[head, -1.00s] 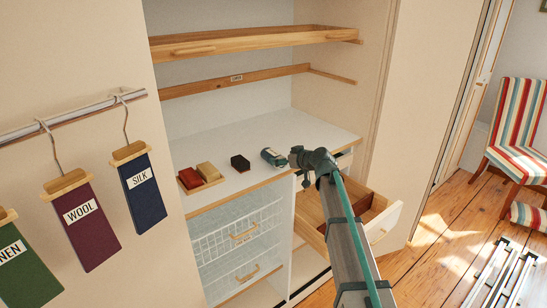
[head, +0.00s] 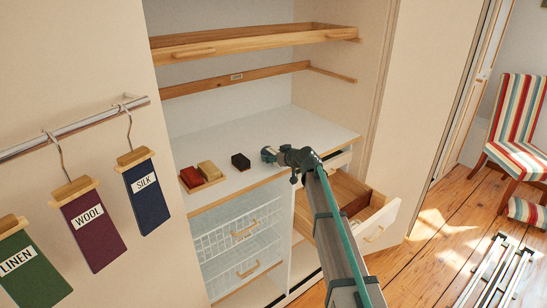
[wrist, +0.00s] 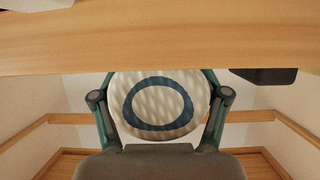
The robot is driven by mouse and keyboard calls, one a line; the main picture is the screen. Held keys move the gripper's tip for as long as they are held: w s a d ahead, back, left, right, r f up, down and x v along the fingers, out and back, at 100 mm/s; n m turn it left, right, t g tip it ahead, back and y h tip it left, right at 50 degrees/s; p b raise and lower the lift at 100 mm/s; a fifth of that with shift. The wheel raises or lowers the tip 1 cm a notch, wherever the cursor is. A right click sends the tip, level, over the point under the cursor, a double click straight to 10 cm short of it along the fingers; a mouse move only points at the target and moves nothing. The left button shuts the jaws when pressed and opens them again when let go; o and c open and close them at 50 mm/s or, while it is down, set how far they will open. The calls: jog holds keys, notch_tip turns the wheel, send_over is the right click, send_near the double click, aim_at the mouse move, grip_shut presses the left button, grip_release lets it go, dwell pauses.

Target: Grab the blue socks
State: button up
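In the wrist view, a round beige ribbed end with a blue ring, seemingly the rolled blue socks (wrist: 158,106), fills the space between the fingers of my gripper (wrist: 160,85). The fingers lie along both its sides. I cannot tell whether they press on it. In the head view my gripper (head: 269,155) is low over the front of the white counter (head: 305,128), and it hides most or all of the socks.
A dark block (head: 241,162) stands just left of my gripper. A wooden tray (head: 212,180) with red and tan items is further left. An open drawer (head: 384,222) is below right, and a wooden shelf (head: 240,40) hangs above. The counter's back right is clear.

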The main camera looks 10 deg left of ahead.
jog(key=c, duration=0.8)
jog(key=shift+r, duration=0.15)
